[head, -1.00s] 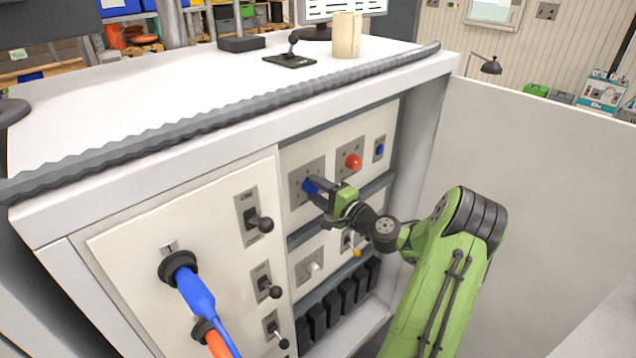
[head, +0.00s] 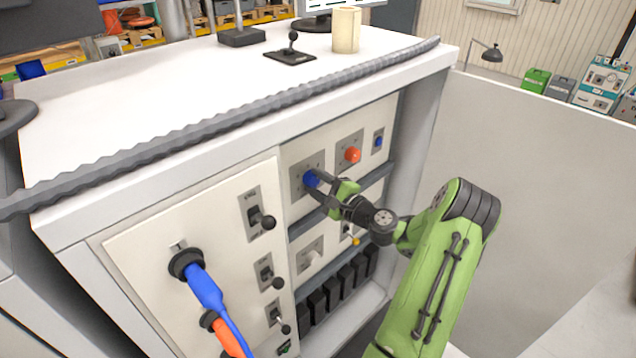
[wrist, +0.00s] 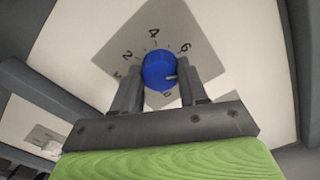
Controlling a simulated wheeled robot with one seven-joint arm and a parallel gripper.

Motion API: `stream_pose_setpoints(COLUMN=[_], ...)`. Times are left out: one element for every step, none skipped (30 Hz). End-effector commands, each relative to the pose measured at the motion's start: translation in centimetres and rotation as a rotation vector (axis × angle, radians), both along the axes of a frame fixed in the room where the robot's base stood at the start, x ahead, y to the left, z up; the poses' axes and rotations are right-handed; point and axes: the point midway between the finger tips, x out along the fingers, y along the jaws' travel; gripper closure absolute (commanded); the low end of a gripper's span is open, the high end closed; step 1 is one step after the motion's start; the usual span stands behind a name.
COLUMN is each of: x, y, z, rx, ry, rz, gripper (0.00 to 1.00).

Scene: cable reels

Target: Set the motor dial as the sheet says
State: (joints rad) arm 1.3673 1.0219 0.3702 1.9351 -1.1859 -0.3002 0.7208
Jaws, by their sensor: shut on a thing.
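The blue dial (head: 311,178) sits on a grey plate (head: 298,186) at the upper left of the right-hand panel. My gripper (head: 314,181) reaches it from the right. In the wrist view the blue dial (wrist: 158,68) is between the two dark fingers of my gripper (wrist: 160,82), which are shut on it. A pale mark on the dial points right, below the 6. The numbers 2, 4 and 6 show around it; a figure below the dial is partly hidden. I cannot make out any sheet with a setting.
An orange knob (head: 352,155) and a small blue button (head: 379,142) are right of the dial. Black-knobbed levers (head: 267,222) and a blue plug (head: 203,287) are on the left panel. A grey corrugated hose (head: 230,120) runs along the cabinet top's front edge.

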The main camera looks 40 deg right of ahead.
Motion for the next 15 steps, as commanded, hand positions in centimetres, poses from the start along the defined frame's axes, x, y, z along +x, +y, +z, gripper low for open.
stream_pose_setpoints(x=[-0.06, -0.06, -0.06, -0.06, -0.06, -0.06, -0.06, -0.06, -0.05, -0.04, -0.04, -0.04, -0.03, -0.03, -0.02], y=[-0.05, -0.05, -0.05, -0.05, -0.05, -0.05, -0.05, -0.05, -0.04, -0.04, -0.03, -0.04, -0.03, -0.03, -0.02], z=[-0.21, -0.21, -0.22, -0.22, -0.22, -0.22, -0.23, -0.22, -0.19, -0.18, -0.17, -0.14, -0.13, -0.12, -0.1], rx=[0.001, 0.001, 0.0, 0.0, 0.0, 0.0, 0.0, 0.0, 0.0, 0.0, -0.001, -0.001, -0.001, -0.001, -0.001], ry=[0.004, 0.004, 0.004, 0.004, 0.005, 0.005, 0.005, 0.005, 0.004, 0.004, 0.003, 0.003, 0.003, 0.003, 0.002], rz=[-0.001, -0.001, -0.001, -0.001, -0.002, -0.002, -0.002, -0.002, -0.001, -0.001, -0.002, -0.001, -0.001, -0.001, -0.001], gripper=[0.88, 0.88, 0.88, 0.88, 0.88, 0.54, 0.5, 0.45, 0.39, 0.34, 0.32, 0.32, 0.32, 0.32, 0.32])
